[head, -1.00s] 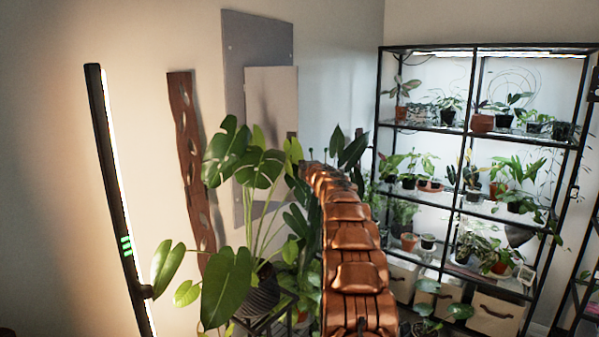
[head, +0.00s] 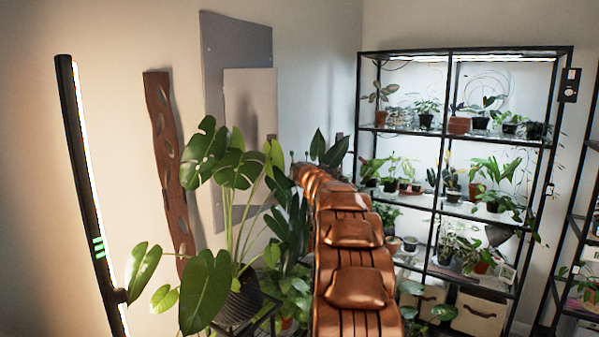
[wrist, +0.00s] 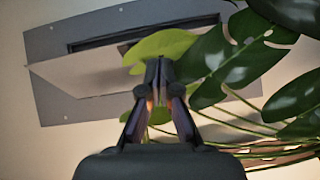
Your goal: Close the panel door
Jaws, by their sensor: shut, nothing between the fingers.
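The grey wall panel (head: 215,60) is fixed on the back wall, partly hidden by leaves. Its paler door (head: 250,100) stands out from the frame, with a shadow on it. In the wrist view the panel frame (wrist: 48,45) lies tilted across the top. The door (wrist: 85,75) is ajar there, with a dark gap along its upper edge. My gripper (wrist: 158,72) is shut and empty, its fingertips in front of the door and overlapping a bright leaf. I cannot tell whether they touch either. In the head view the gripper is hidden beyond my copper-coloured arm.
A large potted monstera (head: 235,175) stands before the panel; its leaves (wrist: 240,55) crowd the gripper's right side. A wavy wooden board (head: 165,150) hangs on the wall. A lit bar (head: 82,170) stands at left. A black plant shelf (head: 440,200) stands at right.

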